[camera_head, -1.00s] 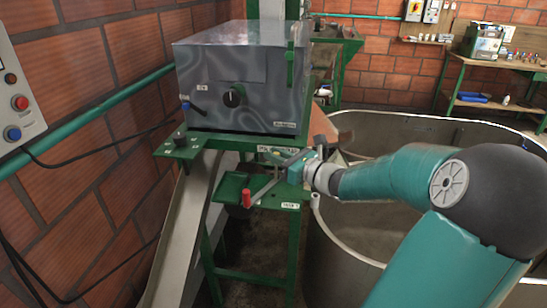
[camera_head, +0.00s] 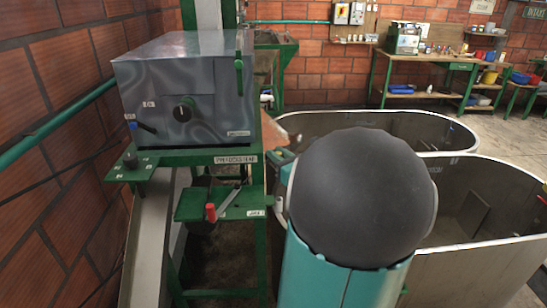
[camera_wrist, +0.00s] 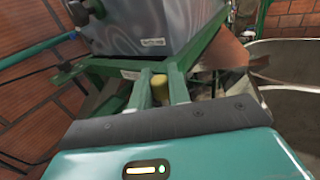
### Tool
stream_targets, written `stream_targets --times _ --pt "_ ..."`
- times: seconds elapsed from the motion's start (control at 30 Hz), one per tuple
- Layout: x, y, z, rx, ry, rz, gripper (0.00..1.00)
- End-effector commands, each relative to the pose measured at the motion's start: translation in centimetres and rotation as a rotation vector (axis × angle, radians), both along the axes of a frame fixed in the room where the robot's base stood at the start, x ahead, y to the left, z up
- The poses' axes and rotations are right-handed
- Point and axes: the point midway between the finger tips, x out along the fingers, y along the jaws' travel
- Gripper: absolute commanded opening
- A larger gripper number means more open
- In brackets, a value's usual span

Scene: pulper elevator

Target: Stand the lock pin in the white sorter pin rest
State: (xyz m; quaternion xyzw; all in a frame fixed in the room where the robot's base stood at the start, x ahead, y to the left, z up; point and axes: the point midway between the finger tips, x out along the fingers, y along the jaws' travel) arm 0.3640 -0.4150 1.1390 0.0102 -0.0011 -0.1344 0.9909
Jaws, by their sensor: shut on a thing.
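In the wrist view, my gripper (camera_wrist: 160,92) shows as two green fingers with a yellow cylindrical thing (camera_wrist: 160,86) between them. I take this to be the lock pin; only a short part of it shows. The fingers are shut on it. In the head view my gripper is hidden behind my arm's dark round joint. I cannot make out the white sorter pin rest for certain. A small white piece (camera_head: 267,98) sticks out at the right side of the grey machine box (camera_head: 185,90), too small to identify.
A green stand (camera_head: 225,202) with a red-handled crank (camera_head: 211,211) is under the box. A metal chute (camera_head: 153,240) slopes down at left by the brick wall. Large grey tanks (camera_head: 480,190) fill the right. A workbench (camera_head: 425,62) stands at the back.

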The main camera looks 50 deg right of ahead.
Motion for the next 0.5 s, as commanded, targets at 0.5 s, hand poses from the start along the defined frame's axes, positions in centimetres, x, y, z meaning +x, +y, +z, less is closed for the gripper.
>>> stream_targets --times 0.5 --pt "-0.1 -0.1 -1.9 -0.006 0.002 0.002 0.0"
